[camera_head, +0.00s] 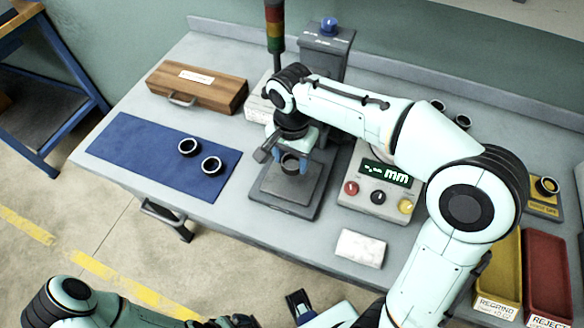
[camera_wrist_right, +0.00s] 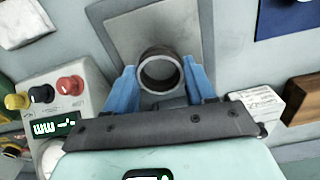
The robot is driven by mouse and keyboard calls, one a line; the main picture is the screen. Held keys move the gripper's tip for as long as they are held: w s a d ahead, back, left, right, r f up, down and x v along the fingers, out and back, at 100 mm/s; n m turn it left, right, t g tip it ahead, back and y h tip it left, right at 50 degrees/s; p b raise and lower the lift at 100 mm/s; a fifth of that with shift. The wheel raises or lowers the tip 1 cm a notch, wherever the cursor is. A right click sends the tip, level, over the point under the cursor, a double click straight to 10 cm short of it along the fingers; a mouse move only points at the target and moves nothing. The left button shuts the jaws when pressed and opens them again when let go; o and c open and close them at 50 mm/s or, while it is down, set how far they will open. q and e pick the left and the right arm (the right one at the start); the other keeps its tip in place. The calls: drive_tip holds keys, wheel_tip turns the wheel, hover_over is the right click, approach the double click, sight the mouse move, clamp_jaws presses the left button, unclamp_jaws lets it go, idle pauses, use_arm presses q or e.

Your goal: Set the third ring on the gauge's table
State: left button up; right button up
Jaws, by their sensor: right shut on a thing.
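My right gripper (camera_head: 290,160) points down over the gauge's grey table (camera_head: 262,187). Its blue fingers are shut on a dark ring (camera_head: 291,166), which is upright with its opening facing up. In the right wrist view the ring (camera_wrist_right: 160,72) sits between the two fingertips, with the grey plate (camera_wrist_right: 122,25) beneath it. I cannot tell whether the ring touches the plate. The gauge's display (camera_head: 387,173) shows dashes and "mm". My left gripper (camera_head: 299,303) shows only partly at the bottom edge, and its opening is unclear.
Two rings (camera_head: 188,147) (camera_head: 211,166) lie on the blue mat (camera_head: 130,150). A wooden case (camera_head: 197,88) stands behind it. A white cloth (camera_head: 361,248) lies in front of the control box. Yellow (camera_head: 500,265) and red (camera_head: 546,270) trays stand at right. More rings (camera_head: 462,121) show behind my arm.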

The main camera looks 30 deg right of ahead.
drive_tip(key=shift+f+b, duration=0.3)
drive_tip(key=shift+f, duration=1.85)
drive_tip(key=shift+f, duration=0.1)
drive_tip(key=o, duration=1.1)
wheel_tip(320, 180, up, 12)
drive_tip(key=p, duration=0.2)
